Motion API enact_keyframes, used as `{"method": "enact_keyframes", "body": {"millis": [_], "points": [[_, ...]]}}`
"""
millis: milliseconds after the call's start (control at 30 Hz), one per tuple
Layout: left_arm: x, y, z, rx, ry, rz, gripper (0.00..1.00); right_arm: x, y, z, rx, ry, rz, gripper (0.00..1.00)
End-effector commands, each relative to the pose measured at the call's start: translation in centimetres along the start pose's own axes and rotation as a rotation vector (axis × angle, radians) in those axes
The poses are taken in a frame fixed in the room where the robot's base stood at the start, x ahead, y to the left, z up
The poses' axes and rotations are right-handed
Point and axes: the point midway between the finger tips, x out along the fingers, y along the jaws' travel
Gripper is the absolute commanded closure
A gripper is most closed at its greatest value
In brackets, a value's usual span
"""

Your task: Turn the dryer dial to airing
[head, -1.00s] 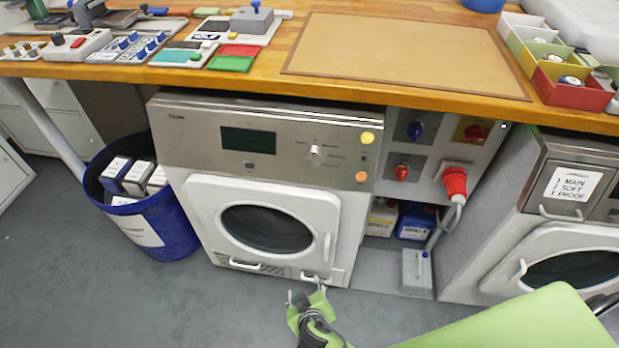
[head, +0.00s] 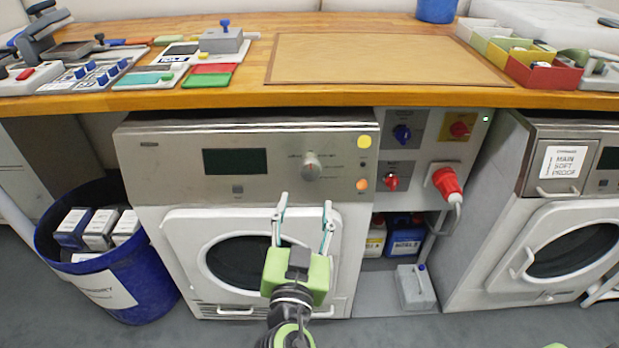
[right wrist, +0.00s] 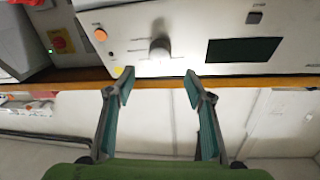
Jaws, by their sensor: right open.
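The dryer (head: 180,165) stands under the wooden worktop. Its dial (head: 311,165) is a round silver knob on the steel panel, right of the dark display (head: 235,162). Small print surrounds the dial, too small to read, so I cannot tell its setting. My right gripper (head: 306,199) is open and empty in front of the dryer door, fingertips just below the dial. In the right wrist view the picture is upside down; the dial (right wrist: 160,48) lies beyond and between the open fingertips (right wrist: 158,82), apart from them. My left gripper is not in view.
A yellow disc (head: 364,141) and an orange disc (head: 362,184) sit right of the dial. A switch panel with a red plug (head: 446,182) is further right. The worktop edge (head: 250,102) overhangs above. A blue bin (head: 120,285) stands left.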

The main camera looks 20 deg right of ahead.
Motion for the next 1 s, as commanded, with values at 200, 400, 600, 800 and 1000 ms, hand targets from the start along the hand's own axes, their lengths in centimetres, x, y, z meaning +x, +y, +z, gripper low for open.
{"method": "enact_keyframes", "body": {"millis": [200, 400, 600, 800, 1000], "points": [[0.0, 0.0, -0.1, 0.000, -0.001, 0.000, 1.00, 4.9, 0.0, -0.2, -0.003, 0.004, 0.000, 0.52], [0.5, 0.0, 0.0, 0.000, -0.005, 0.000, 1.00, 8.1, 0.0, -0.1, -0.003, 0.002, -0.001, 0.52], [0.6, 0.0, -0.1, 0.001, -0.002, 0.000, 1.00, 9.6, 0.0, 0.0, -0.003, 0.000, -0.001, 0.52], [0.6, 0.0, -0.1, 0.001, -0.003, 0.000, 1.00, 9.7, 0.0, 0.1, -0.003, -0.002, -0.001, 0.52], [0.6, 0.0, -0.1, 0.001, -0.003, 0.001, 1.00, 9.7, 0.0, 0.1, -0.003, -0.002, -0.001, 0.80]]}}
